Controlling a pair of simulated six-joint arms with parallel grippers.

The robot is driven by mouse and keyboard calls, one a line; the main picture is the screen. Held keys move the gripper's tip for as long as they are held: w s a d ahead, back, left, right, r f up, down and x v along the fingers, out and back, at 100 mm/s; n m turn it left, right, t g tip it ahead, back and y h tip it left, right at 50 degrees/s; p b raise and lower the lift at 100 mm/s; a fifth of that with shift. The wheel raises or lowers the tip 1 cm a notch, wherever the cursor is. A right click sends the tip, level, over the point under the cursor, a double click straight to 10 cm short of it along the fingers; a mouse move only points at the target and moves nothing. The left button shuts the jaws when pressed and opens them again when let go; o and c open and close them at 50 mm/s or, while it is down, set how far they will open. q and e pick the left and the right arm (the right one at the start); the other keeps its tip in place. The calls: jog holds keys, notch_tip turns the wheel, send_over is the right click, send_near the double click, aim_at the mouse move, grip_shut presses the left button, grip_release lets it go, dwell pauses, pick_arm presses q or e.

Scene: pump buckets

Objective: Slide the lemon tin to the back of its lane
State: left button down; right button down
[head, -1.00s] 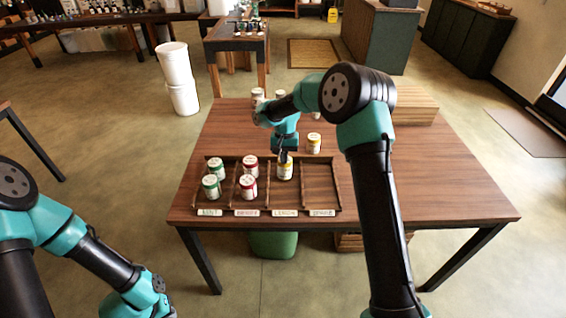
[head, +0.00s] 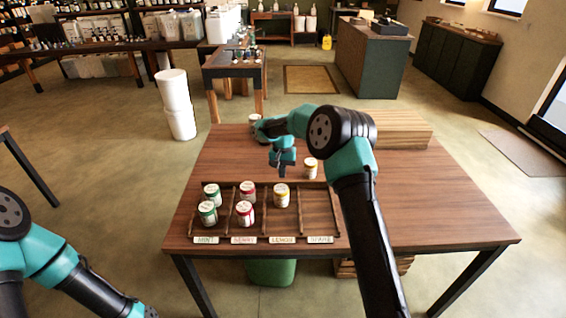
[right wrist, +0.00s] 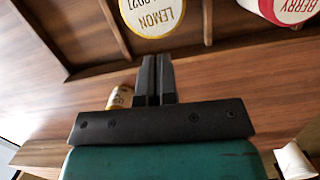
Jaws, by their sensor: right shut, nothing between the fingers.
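The lemon tin (head: 281,195), white with a yellow rim, stands upright in the lemon lane of the wooden tray (head: 268,238), in the rear half near the back rail. Its lid reads LEMON in the right wrist view (right wrist: 153,16). My right gripper (head: 282,173) is shut and empty, above and behind the tin, apart from it. Its closed fingers (right wrist: 155,75) show near the tray's back rail in the wrist view. My left gripper is outside the frame; only the left arm shows at lower left.
Two green tins (head: 207,212) stand in the mint lane, two red tins (head: 245,213) in the berry lane. The rightmost lane looks empty. Another yellow-rimmed tin (head: 311,168) stands behind the tray. A white tin (head: 254,119) and a wooden crate (head: 405,128) are farther back.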

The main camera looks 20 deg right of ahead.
jog(key=w+d, duration=0.2)
jog(key=w, duration=0.4)
jog(key=shift+d, duration=0.3)
jog(key=shift+a, duration=0.1)
dwell(0.3)
